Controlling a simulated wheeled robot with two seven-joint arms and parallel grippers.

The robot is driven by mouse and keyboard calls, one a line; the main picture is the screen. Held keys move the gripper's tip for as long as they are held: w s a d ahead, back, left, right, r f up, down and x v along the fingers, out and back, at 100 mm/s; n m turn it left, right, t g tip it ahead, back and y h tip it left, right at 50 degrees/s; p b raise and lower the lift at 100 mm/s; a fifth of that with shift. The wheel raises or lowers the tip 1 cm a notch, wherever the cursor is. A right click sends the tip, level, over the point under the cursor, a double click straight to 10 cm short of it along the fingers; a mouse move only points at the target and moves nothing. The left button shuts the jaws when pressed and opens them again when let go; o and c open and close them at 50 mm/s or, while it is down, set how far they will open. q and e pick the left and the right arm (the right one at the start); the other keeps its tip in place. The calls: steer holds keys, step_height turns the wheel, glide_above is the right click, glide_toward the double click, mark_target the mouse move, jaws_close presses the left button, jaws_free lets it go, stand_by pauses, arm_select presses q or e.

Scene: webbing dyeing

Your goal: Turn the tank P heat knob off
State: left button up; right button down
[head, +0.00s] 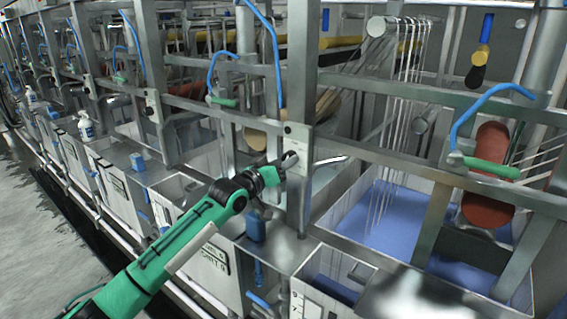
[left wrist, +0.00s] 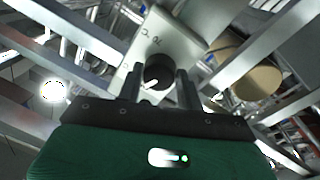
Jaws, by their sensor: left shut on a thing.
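My left gripper (head: 284,164) reaches from the lower left to a pale control plate (head: 299,143) on an upright metal post in the head view. In the left wrist view, the dark round heat knob (left wrist: 158,70) sits on the plate (left wrist: 172,40) between the two fingers. My left gripper (left wrist: 158,88) is shut on this knob. A white pointer mark shows on the knob, angled toward the lower left. The small print on the plate is too blurred to read, so the tank letter cannot be told. My right gripper is not in view.
Metal rails and posts frame the plate. A tank of blue liquid (head: 395,222) with hanging white strands lies to the right. A green-handled lever (head: 490,167) with a blue hose is farther right. A blue block (head: 255,227) stands below the gripper. Open floor (head: 30,230) lies left.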

arm_select(q)
steer(key=n, duration=0.4)
steer(key=shift+n+t+p, duration=0.3)
steer(key=shift+p, duration=0.1)
stand_by(0.4)
steer(key=o, duration=1)
